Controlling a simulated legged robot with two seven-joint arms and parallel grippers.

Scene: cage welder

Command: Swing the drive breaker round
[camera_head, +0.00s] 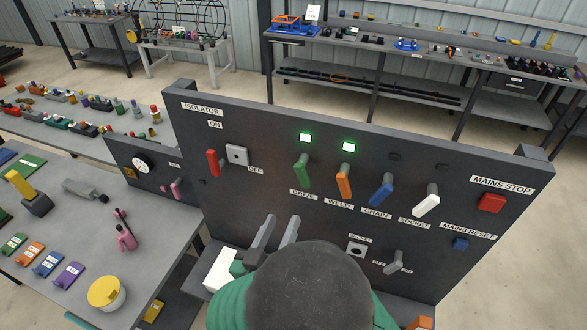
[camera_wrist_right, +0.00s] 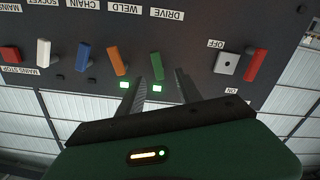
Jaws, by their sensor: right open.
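The drive breaker (camera_head: 302,170) is a green handle on the dark panel, above the DRIVE label and below a lit green lamp (camera_head: 305,137). In the right wrist view the breaker (camera_wrist_right: 155,65) appears upside down, in line with the gap between my fingertips. My right gripper (camera_head: 280,228) is open and empty, below and left of the breaker in the head view, apart from it. Its fingers also show in the right wrist view (camera_wrist_right: 160,80). My forearm hides part of the lower panel. My left gripper is not in view.
The orange weld (camera_head: 344,181), blue chain (camera_head: 381,189) and white socket (camera_head: 426,204) handles stand right of the breaker. A red isolator handle (camera_head: 212,162) is left. A red mains stop button (camera_head: 491,203) is far right. A cluttered bench (camera_head: 150,240) adjoins the panel's left.

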